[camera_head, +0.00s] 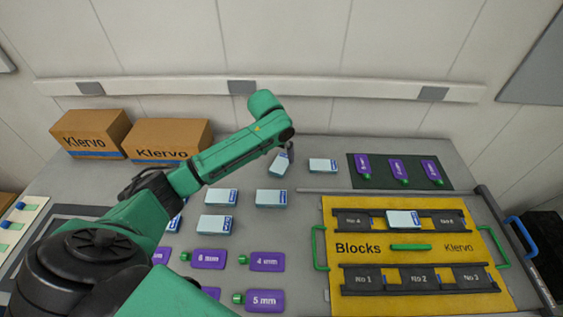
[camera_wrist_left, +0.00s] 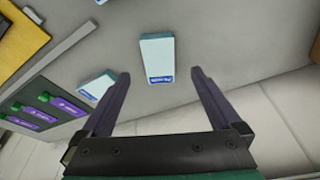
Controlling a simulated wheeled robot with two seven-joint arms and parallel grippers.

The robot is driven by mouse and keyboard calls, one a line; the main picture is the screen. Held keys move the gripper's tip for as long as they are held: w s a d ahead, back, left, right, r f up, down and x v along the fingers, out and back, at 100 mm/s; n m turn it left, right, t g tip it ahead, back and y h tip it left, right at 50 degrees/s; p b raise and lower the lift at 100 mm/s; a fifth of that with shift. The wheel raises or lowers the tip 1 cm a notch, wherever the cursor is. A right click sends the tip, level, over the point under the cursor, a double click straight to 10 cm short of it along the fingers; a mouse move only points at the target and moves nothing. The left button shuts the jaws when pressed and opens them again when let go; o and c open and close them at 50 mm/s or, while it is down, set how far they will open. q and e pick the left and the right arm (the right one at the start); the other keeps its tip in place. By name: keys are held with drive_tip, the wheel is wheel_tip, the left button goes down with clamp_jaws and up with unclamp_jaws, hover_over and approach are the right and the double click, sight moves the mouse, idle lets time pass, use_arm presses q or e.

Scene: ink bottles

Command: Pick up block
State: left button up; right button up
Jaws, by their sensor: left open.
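Several pale blue-white blocks with a blue label lie on the grey table. One turned block (camera_head: 279,164) lies at the back, partly hidden by my left gripper (camera_head: 290,152). In the left wrist view this block (camera_wrist_left: 157,58) shows ahead, between the lines of the two open, empty fingers (camera_wrist_left: 150,98), apart from them. A second block (camera_head: 322,165) lies just right of it and shows beside the left finger in the wrist view (camera_wrist_left: 96,85). More blocks (camera_head: 271,198) lie nearer. One block (camera_head: 403,219) sits in the middle back slot of the yellow Blocks board (camera_head: 335,209). My right gripper is not in view.
Purple bottles (camera_head: 399,172) lie on a dark mat (camera_head: 440,184) at the back right; more (camera_head: 265,301) lie at the front. Two Klervo cartons (camera_head: 168,139) stand back left. A grey bar (camera_head: 375,191) runs behind the board. The wall closes the back.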

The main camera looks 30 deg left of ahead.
sight(281, 163)
use_arm(q)
drive_tip(key=x, duration=0.3)
drive_tip(key=p+x, duration=0.1)
drive_tip(key=x, duration=0.1)
drive_tip(key=shift+w+f, duration=0.3)
drive_tip(key=shift+w, duration=0.05)
drive_tip(key=shift+f, duration=0.15)
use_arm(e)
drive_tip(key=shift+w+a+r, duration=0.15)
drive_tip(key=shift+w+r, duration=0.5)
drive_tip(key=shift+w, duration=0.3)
use_arm(q)
drive_tip(key=shift+f, duration=0.15)
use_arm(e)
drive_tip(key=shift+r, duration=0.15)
